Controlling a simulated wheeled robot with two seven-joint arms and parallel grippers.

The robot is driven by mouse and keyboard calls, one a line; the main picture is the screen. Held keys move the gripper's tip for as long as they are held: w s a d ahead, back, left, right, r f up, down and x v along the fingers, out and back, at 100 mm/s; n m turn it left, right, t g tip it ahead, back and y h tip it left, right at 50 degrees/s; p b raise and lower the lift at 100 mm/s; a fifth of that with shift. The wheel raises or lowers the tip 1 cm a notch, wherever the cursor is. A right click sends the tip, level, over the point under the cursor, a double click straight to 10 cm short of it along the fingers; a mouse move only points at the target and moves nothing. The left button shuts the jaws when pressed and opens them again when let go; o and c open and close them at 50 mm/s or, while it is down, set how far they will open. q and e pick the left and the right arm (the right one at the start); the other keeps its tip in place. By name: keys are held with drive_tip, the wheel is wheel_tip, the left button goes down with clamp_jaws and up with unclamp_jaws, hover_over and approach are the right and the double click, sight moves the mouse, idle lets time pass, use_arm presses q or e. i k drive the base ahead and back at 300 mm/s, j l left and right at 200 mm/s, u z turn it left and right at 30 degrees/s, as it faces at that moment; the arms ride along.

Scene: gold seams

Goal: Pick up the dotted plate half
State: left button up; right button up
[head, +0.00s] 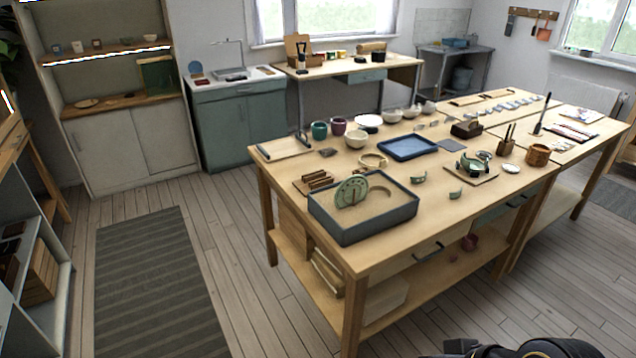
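A pale green plate piece (352,192) with a curved edge and dark markings stands upright in a grey-rimmed sand tray (362,230) at the near end of the long wooden table. I cannot tell whether its markings are dots. Small green curved shards (418,177) lie on the table right of the tray, with another (455,194) nearer the edge. A dark green broken vessel (474,165) sits on a small board. No plate half with clear dots can be made out at this size. Neither gripper is in view; black parts of mine show at the bottom right.
The wooden table (390,262) also holds a blue tray (407,148), several bowls, cups and a wooden pot (538,154). A sink cabinet (235,120) and back workbench (345,68) stand behind. The floor around the striped rug (155,285) is clear.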

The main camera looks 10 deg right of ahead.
sight(359, 182)
drive_tip(key=i+z, duration=0.15)
drive_tip(key=z, duration=0.7)
drive_tip(key=i+j+z, duration=0.65)
drive_tip(key=j, duration=0.2)
drive_tip(key=j+z, duration=0.2)
drive_tip(key=i+j, duration=0.1)
drive_tip(key=j, duration=0.25)
drive_tip(key=i+j, duration=0.15)
drive_tip(key=j, duration=0.2)
drive_tip(key=i+j, duration=0.1)
drive_tip(key=j, duration=0.2)
drive_tip(key=i+j+z, duration=0.1)
drive_tip(key=j, duration=0.25)
drive_tip(key=i+j, duration=0.15)
drive_tip(key=j, duration=0.2)
